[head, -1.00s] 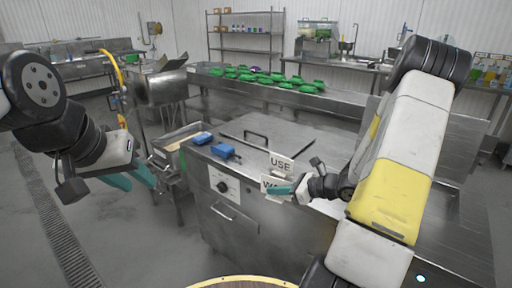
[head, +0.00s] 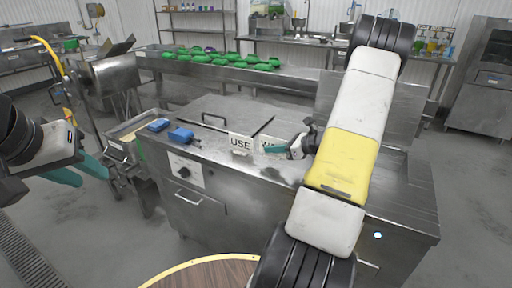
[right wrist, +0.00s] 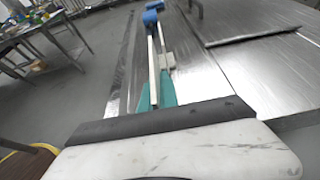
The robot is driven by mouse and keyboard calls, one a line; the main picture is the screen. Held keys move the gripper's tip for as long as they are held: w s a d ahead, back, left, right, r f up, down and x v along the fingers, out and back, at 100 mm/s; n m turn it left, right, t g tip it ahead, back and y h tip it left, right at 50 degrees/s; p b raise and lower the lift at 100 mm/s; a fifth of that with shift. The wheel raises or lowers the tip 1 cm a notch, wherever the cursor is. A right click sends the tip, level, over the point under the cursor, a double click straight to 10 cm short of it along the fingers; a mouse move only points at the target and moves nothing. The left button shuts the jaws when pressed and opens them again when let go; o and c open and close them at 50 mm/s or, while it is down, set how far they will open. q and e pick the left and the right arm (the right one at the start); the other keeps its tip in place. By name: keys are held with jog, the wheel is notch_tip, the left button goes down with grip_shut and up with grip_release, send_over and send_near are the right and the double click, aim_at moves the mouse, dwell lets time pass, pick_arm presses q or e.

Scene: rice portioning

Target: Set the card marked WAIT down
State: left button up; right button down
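The card marked WAIT (head: 269,143) is white and upright at the front of the steel counter top, partly covered by my right gripper (head: 277,149). In the right wrist view, its thin white edge (right wrist: 152,72) runs between the teal fingers of my right gripper (right wrist: 156,93), which is shut on it. I cannot tell whether its bottom touches the counter. The card marked USE (head: 240,143) stands just left of it. My left gripper (head: 80,172) is open and empty, off the left side of the counter.
Two blue objects (head: 180,135) (head: 158,125) lie on the counter's left part. A steel lid with a black handle (head: 214,120) is behind the cards. Several green items (head: 220,60) lie on the back bench. A round wooden table top (head: 205,272) is at the front.

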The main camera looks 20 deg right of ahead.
aim_at(273, 155)
jog(key=shift+w+d+f, duration=0.1)
jog(key=shift+w+d, duration=0.3)
jog(key=shift+w, duration=0.3)
jog(key=shift+f, duration=1.7)
jog(key=shift+f, duration=0.2)
jog(key=c, duration=1.6)
grip_release()
jog(key=shift+r, duration=0.1)
